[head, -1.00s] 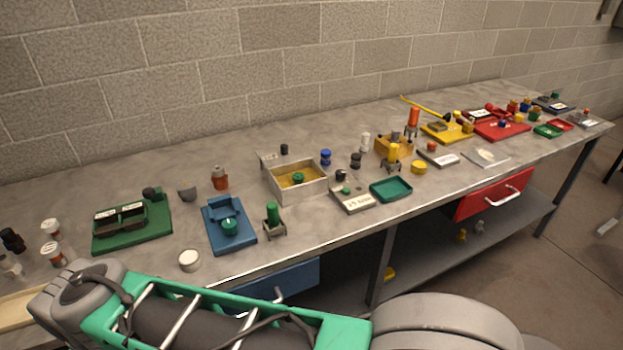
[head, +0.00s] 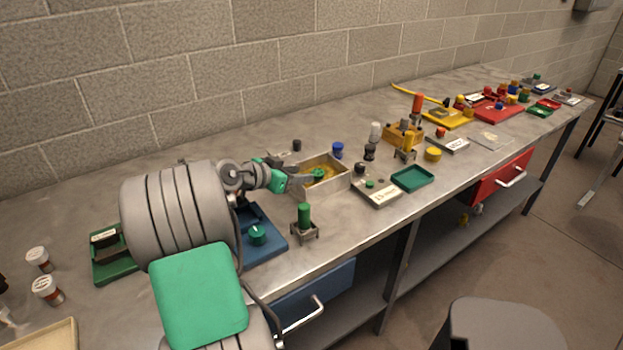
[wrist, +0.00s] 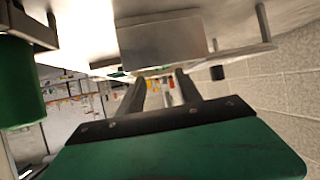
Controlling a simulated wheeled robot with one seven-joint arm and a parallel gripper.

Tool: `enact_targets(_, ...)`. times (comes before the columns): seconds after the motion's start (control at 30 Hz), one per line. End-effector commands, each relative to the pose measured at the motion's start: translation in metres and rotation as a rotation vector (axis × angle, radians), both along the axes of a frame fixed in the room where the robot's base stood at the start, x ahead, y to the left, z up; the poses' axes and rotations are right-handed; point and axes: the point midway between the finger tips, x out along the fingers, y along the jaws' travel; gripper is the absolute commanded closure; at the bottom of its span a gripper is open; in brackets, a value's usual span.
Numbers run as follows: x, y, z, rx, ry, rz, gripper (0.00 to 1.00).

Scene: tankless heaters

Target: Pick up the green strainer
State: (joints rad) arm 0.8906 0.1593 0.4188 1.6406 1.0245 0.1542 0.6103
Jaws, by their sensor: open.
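Several green parts could be the strainer; I cannot tell which by name. A small green round part (head: 317,173) lies in the yellow-floored open box (head: 335,184). A green cylinder (head: 304,214) stands upright in a small metal stand (head: 304,232), nearer the table's front edge. A green knob (head: 257,234) sits on the blue fixture. My gripper (head: 303,178) is open and empty at the box's left side, near the green part; contact is unclear. In the wrist view, which looks upside down, my fingers (wrist: 160,76) point toward the box (wrist: 163,42), and the cylinder (wrist: 18,82) is at left.
The blue fixture (head: 270,243) lies partly behind my arm. A scale with a label (head: 377,192) and a green tray (head: 412,178) stand right of the box. Black (head: 297,145) and blue (head: 338,150) small parts stand behind it. The table's front strip is mostly clear.

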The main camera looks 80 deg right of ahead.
Motion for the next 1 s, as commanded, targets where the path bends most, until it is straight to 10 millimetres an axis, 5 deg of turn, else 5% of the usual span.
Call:
enact_targets(0.43, -0.028, -0.051, -0.031, 0.004, 0.001, 0.003, 0.59)
enact_targets(0.7, -0.028, -0.055, -0.034, 0.003, -0.001, 0.008, 0.6)
enact_targets(1.0, -0.028, -0.055, -0.034, 0.003, -0.001, 0.008, 0.84)
